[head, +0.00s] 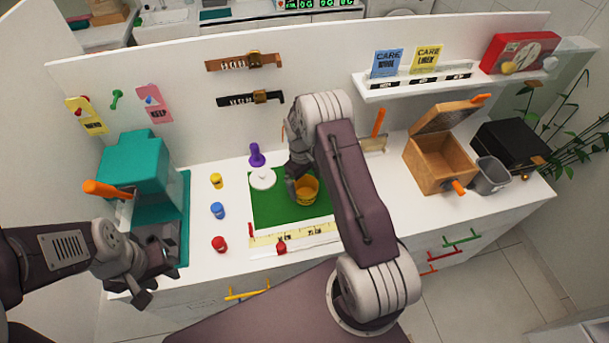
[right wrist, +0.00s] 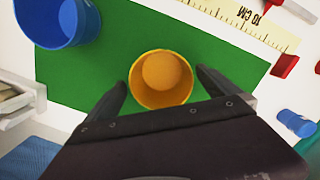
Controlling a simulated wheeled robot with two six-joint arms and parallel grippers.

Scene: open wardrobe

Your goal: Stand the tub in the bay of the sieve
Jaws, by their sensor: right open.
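A yellow tub (head: 307,190) stands upright on the green mat; the right wrist view shows it from above (right wrist: 160,98) with an orange round thing inside. My right gripper (head: 292,188) is open at the tub, with one finger on either side of it in the right wrist view (right wrist: 162,76). A larger blue tub (right wrist: 68,20) stands on the mat in that view; my right arm hides it in the head view. I cannot tell which thing is the sieve or its bay.
Small yellow (head: 216,181), blue (head: 217,210) and red (head: 219,244) things stand left of the green mat (head: 270,208). A ruler (head: 262,238) lies in front. A teal machine (head: 135,165) stands left; an open wooden box (head: 440,165) and grey bin (head: 490,176) stand right.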

